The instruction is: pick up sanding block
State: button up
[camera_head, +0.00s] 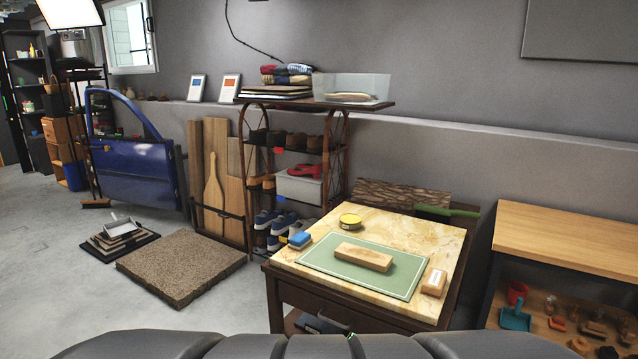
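A marble-topped table (395,220) stands in front of me with a green mat (330,268) on it. A long wooden block (363,256) lies on the mat. A small tan block with a pale top (434,282) sits at the mat's right edge. A small blue block (300,240) sits at the mat's left edge. I cannot tell for sure which of the small blocks is the sanding block. My gripper is not in view; only dark parts of my own body show along the bottom.
A round yellow tin (350,220) and a green-handled brush (447,211) are at the table's back. A wooden workbench (570,236) stands at right. A shelf rack (318,150) stands behind, with a blue car door (135,170) farther left. Floor at left is partly clear around a brown slab (182,266).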

aim_at(433, 284)
jog(key=i+l, duration=0.25)
jog(key=i, duration=0.25)
jog(key=i+l, duration=0.25)
jog(key=i, duration=0.2)
